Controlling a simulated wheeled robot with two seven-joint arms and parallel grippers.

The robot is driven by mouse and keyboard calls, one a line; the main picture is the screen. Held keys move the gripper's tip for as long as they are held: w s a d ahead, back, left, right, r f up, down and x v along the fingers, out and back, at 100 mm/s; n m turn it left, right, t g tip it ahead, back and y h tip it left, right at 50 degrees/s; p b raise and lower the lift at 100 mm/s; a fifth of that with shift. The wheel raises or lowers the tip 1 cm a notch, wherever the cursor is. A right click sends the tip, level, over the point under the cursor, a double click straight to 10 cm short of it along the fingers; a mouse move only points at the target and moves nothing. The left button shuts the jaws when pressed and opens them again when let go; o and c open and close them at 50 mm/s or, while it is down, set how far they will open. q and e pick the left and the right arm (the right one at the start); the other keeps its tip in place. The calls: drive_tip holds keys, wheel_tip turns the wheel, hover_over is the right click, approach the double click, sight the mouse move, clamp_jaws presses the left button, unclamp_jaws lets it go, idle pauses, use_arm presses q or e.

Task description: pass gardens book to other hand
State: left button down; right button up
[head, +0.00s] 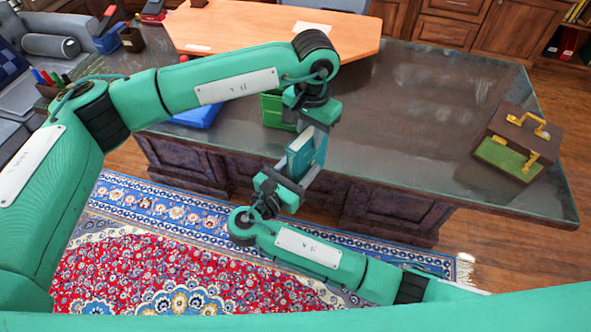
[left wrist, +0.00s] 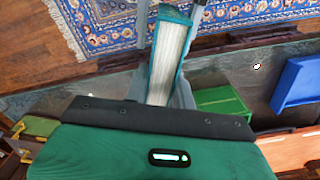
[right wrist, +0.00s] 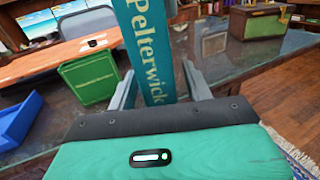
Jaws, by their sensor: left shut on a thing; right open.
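The teal book (head: 305,155) is upright between my two grippers, in front of the desk edge. My left gripper (head: 313,132) is shut on it from above. In the left wrist view the book (left wrist: 172,50) shows its pale page edges between the fingers. My right gripper (head: 292,182) is open at the book's lower end. In the right wrist view the teal spine (right wrist: 150,50) reads "Pelterwick" and stands between the spread fingers, with a gap visible at the right finger.
The dark desk (head: 420,110) lies behind the grippers. On it are a green box (head: 271,109), a blue tray (head: 197,116) and a brown-green case (head: 508,150) at the right. A patterned rug (head: 180,265) covers the floor below.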

clamp_jaws()
use_arm(q)
drive_tip(key=c, duration=1.1)
unclamp_jaws()
use_arm(e)
drive_tip(key=shift+r, duration=0.1)
